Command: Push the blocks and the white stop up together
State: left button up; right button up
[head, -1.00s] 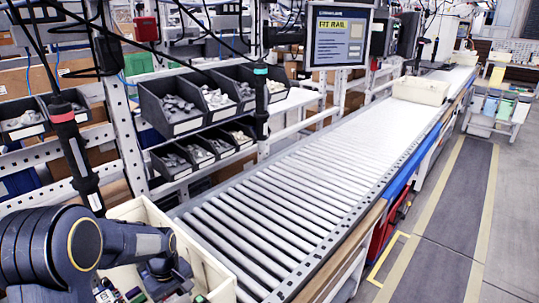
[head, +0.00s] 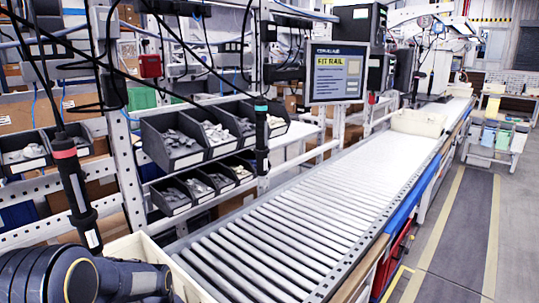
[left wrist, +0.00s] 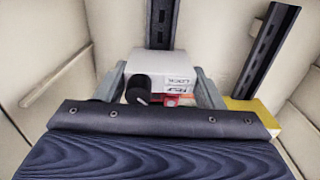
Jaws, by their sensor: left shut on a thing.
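In the left wrist view my left gripper (left wrist: 161,88) is shut on a white stop (left wrist: 155,62), with one grey finger on either side of it. The stop has a round black knob, a printed "LOCK" label and a small red part. It sits at the near end of a dark slotted rail (left wrist: 162,22). A second dark slotted rail (left wrist: 268,48) slants at the right, with a yellow block (left wrist: 256,116) by its near end. Other blocks cannot be made out. In the head view the arm hides the work at the lower left. My right gripper is out of view.
The rails lie inside a cream crate (head: 192,284), whose walls (left wrist: 40,60) rise around the gripper. A roller conveyor (head: 290,225) runs beyond it, empty except for a far cream bin (head: 418,122). Dark parts bins (head: 185,140) and a hanging screwdriver (head: 76,190) stand left.

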pick_arm(q)
jog(key=shift+w+a+f, duration=0.1)
jog(key=shift+w+a, duration=0.05)
jog(key=shift+a, duration=0.45)
jog(key=shift+w+a+f, duration=0.1)
jog(key=shift+a, duration=0.45)
dwell(2.6)
jog(key=o, duration=1.1)
jog(key=shift+a, duration=0.15)
jog(key=shift+c, duration=0.2)
jog(key=shift+w+d+r, duration=0.15)
jog(key=shift+d, duration=0.15)
jog(key=shift+r, duration=0.1)
jog(key=shift+r+p, duration=0.9)
jog(key=shift+p, duration=0.05)
jog(key=shift+r, duration=0.1)
